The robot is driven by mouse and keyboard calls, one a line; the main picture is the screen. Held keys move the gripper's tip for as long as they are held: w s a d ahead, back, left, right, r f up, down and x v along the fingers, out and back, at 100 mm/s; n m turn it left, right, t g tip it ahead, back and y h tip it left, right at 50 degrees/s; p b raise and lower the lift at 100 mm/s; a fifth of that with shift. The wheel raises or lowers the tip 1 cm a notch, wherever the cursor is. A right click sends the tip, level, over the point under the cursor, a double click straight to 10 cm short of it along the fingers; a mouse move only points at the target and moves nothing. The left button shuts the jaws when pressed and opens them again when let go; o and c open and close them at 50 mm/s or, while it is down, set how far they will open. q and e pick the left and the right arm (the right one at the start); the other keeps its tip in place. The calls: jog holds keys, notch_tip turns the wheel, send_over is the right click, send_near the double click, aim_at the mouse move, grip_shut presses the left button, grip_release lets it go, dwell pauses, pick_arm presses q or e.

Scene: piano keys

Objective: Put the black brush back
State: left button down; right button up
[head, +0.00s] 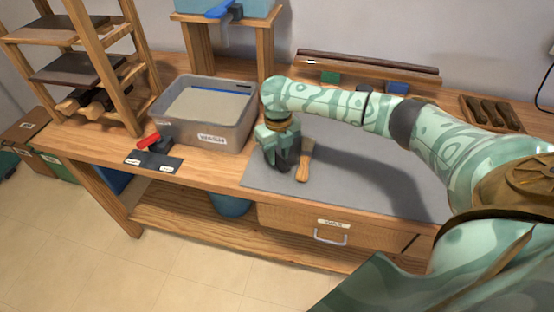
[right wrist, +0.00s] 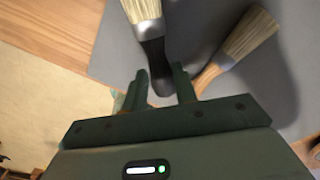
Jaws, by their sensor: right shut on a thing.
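The black brush shows in the right wrist view with its black handle (right wrist: 153,62) between my right gripper's fingers (right wrist: 160,82) and its pale bristles (right wrist: 141,8) pointing away. My right gripper (head: 282,162) is shut on that handle, low over the grey mat in the head view. The black brush is hard to tell from the dark fingers there. A wooden-handled brush (head: 304,162) is just right of the gripper; in the right wrist view it (right wrist: 240,45) lies apart from the black one. My left gripper is out of view.
A grey bin (head: 240,137) with a label stands left of the grey mat (head: 350,185). A dark labelled strip (head: 153,161) with a red-handled item (head: 147,142) lies at the front left. A wooden rack (head: 130,70) stands far left. The mat is mostly clear right of the gripper.

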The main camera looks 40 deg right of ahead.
notch_tip(320, 180, down, 2)
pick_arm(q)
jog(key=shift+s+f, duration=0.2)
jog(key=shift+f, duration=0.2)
pick_arm(e)
jog(key=shift+r, duration=0.15)
jog(key=shift+c, duration=0.5)
jog(key=o, duration=1.1)
jog(key=shift+c, duration=0.2)
